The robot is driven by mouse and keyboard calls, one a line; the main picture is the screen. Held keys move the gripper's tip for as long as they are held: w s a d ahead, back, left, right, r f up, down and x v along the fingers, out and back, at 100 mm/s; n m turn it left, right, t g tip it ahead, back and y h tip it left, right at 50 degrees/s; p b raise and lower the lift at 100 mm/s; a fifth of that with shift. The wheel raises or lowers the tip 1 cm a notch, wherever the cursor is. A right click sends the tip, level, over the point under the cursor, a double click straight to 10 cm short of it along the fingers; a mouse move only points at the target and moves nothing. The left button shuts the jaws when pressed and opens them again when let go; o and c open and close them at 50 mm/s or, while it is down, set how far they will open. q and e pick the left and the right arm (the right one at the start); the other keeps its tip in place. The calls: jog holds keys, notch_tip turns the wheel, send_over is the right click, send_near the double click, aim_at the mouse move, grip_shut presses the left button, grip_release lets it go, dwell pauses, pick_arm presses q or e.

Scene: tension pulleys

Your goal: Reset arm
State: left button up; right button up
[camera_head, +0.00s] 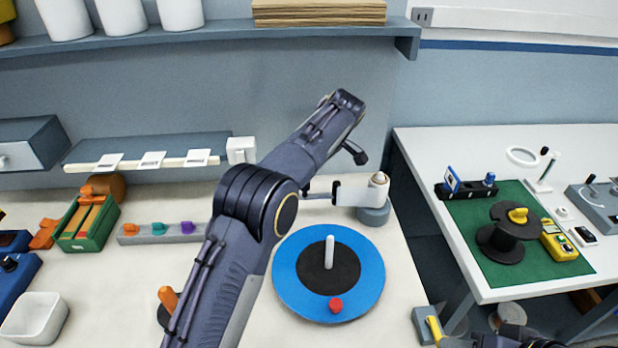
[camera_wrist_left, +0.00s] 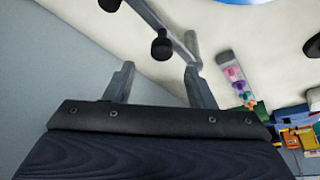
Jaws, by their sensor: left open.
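My left arm rises from the bottom of the head view and leans up to the right, its wrist end (camera_head: 345,105) high in front of the grey back wall. In the left wrist view my left gripper (camera_wrist_left: 157,70) has its two fingers spread apart with nothing held between them. A pale rod with two black knobs (camera_wrist_left: 163,48) shows just beyond the fingers. I cannot tell whether it touches the right-hand finger. In the head view a black knob (camera_head: 355,153) shows below the wrist, and a white roller (camera_head: 377,191) stands on a grey base (camera_head: 373,216).
A blue disc (camera_head: 290,289) with a black centre, upright white post and red knob lies right of my forearm. A slotted grey block with coloured pieces (camera_head: 160,231), green box (camera_head: 88,226) and white bowl (camera_head: 34,318) stand left. The white table (camera_head: 420,150) is right.

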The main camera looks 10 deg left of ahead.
pick_arm(q)
jog(key=shift+s+d+r, duration=0.15)
jog(key=shift+d+r, duration=0.05)
jog(key=shift+r, duration=0.5)
jog(key=s+a+r+m+h, duration=0.2)
jog(key=s+a+r+h, duration=0.15)
jog(key=s+a, duration=0.5)
jog(key=s+a+r+m+h, duration=0.2)
jog(key=s+a+r, duration=0.2)
jog(key=s+a, duration=0.45)
jog(key=s+d+f+m+t+h, duration=0.1)
jog(key=s+f+m, duration=0.2)
jog(key=s, duration=0.9)
jog(key=s+d+f+m+t+h, duration=0.1)
jog(key=s+f, duration=0.3)
jog(key=s, duration=0.9)
jog(key=shift+s+d+m+t, duration=0.25)
jog(key=shift+d+m+t, duration=0.35)
jog(key=shift+m, duration=0.3)
